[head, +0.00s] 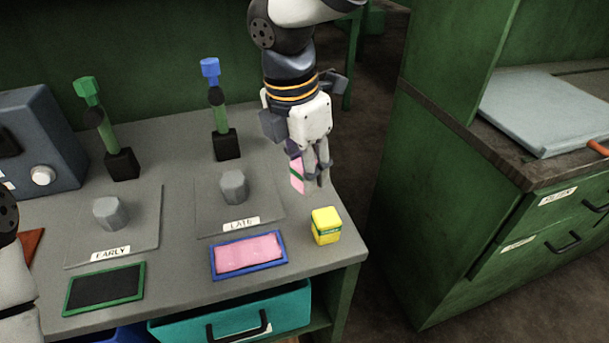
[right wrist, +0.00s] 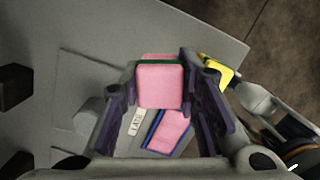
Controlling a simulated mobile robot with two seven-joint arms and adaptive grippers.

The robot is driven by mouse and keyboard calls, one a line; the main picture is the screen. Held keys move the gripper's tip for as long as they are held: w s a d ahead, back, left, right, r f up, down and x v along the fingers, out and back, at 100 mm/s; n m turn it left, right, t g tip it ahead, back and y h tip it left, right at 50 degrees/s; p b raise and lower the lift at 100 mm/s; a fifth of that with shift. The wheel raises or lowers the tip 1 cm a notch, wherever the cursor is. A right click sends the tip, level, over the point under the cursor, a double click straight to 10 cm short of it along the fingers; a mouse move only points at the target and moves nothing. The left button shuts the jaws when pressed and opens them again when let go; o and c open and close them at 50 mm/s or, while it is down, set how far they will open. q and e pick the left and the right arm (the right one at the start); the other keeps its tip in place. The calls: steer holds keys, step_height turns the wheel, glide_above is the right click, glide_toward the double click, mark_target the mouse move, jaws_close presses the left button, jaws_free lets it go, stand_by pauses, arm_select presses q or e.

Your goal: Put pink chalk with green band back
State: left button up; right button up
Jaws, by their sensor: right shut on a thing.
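The pink chalk with a green band (head: 297,174) is between the fingers of my right gripper (head: 316,176), raised over the right part of the grey workbench. In the right wrist view the chalk (right wrist: 159,88) is clasped between the two dark finger pads, its green band near the far end. In the head view the gripper partly hides it. A blue-rimmed tray (head: 215,265) with a pink inside lies flat in front of the LATE label (head: 241,224), below and left of the gripper. My left gripper is out of view; only part of that arm shows at the left edge.
A yellow block with a green band (head: 326,226) stands at the bench's right front corner, near the gripper. A green-rimmed dark tray (head: 66,302) lies left. Grey knobs, a green-topped post (head: 105,130) and a blue-topped post (head: 219,115) stand behind. A teal drawer (head: 290,310) is below.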

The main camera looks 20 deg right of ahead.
mark_target(309, 201)
steer(key=shift+w+d+f, duration=0.35)
steer(key=shift+w+f, duration=0.25)
steer(key=shift+f, duration=0.25)
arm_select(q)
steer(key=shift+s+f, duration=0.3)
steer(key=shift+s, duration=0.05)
arm_select(e)
steer(key=shift+w+d+f, duration=0.1)
steer(key=shift+w+f, duration=0.05)
steer(key=shift+f, duration=0.75)
steer(key=shift+w+d+f, duration=0.1)
steer(key=shift+f, duration=0.75)
steer(key=shift+f, duration=0.2)
steer(key=o, duration=1)
steer(key=shift+o, duration=0.2)
steer(key=shift+r, duration=0.1)
steer(key=r, duration=0.4)
steer(key=a+r, duration=0.1)
steer(key=r, duration=0.3)
steer(key=s+r, duration=0.1)
steer(key=r, duration=0.3)
steer(key=shift+a, duration=0.3)
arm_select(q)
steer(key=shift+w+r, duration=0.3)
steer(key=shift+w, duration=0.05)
